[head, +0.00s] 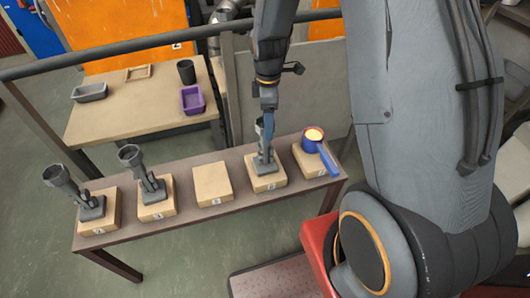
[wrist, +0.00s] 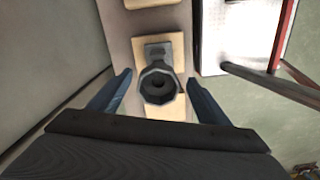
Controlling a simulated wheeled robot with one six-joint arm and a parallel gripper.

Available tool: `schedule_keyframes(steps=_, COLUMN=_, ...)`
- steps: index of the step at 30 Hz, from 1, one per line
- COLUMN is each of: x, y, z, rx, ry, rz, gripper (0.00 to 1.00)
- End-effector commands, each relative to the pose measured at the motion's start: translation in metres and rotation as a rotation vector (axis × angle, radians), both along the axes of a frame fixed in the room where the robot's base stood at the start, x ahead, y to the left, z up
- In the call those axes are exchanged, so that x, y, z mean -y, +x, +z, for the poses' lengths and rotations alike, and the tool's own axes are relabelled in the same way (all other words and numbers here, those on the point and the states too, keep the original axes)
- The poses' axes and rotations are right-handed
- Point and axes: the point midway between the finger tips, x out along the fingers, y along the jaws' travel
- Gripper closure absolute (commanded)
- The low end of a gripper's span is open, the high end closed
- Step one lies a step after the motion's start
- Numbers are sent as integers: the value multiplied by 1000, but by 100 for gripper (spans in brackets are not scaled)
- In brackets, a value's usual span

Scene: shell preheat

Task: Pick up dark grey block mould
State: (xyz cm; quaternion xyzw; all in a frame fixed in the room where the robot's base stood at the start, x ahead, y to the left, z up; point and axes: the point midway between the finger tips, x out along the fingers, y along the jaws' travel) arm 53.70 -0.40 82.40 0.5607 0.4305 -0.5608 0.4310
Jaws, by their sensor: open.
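A dark grey mould (head: 264,164) with a flared round cup on top stands upright on a pale wooden block, second from the right in the row. In the wrist view the mould (wrist: 159,87) is seen from above, between my two blue fingers. My gripper (head: 267,112) is open and hangs at the mould's cup; a gap shows on both sides in the wrist view (wrist: 160,78). I cannot tell the exact height of the fingertips. Two similar dark grey moulds stand on the left blocks, one at the far left (head: 92,208) and one beside it (head: 153,190).
The brown bench (head: 190,217) carries the row of wooden blocks; the middle block (head: 212,184) is bare. A blue ladle (head: 322,148) with glowing contents sits on the rightmost block, close by. A rear table (head: 130,121) holds a purple tray (head: 193,100), a grey tray (head: 90,92) and a dark cup (head: 186,71).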

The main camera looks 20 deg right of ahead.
Motion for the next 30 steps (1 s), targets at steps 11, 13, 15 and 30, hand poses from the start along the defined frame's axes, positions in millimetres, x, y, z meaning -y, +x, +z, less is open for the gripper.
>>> schedule_keyframes(steps=11, x=-3, y=0, z=-30, rx=-3, ry=0, rz=1, gripper=30)
schedule_keyframes(steps=13, x=-5, y=1, z=-37, rx=-3, ry=0, rz=1, gripper=30)
schedule_keyframes(steps=15, x=-7, y=1, z=-45, rx=-3, ry=0, rz=1, gripper=30)
schedule_keyframes(steps=30, x=-9, y=4, z=-74, rx=0, ry=0, rz=-1, gripper=30)
